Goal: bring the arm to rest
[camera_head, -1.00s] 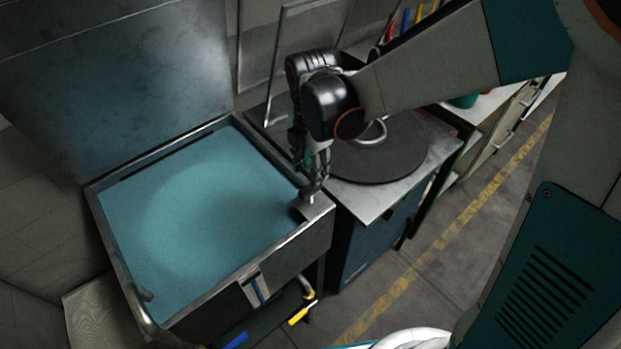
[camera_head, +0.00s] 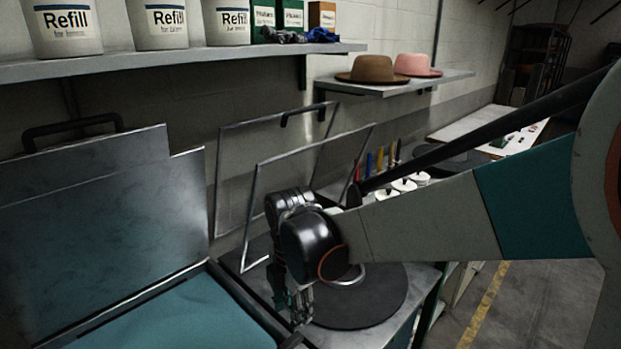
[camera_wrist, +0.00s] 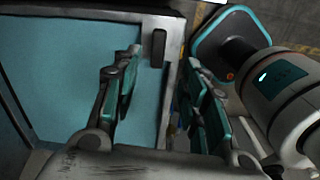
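My gripper (camera_head: 300,312) hangs pointing down at the right edge of the teal-lined open basin (camera_head: 185,318), left of a round dark plate. In the wrist view my gripper (camera_wrist: 163,60) has its two fingers well apart with nothing held between them. The basin's teal inside (camera_wrist: 60,70) and its metal rim show below the fingers. A short dark handle (camera_wrist: 158,48) on the rim appears in the gap between the fingers; I cannot tell how near it is.
The round dark plate (camera_head: 375,300) lies on a metal-topped cabinet. The basin's raised lid (camera_head: 100,235) stands at left. A wall shelf (camera_head: 200,55) holds refill tubs; another shelf (camera_head: 385,88) holds a brown hat (camera_head: 378,69) and a pink hat (camera_head: 416,65). Floor is free at right.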

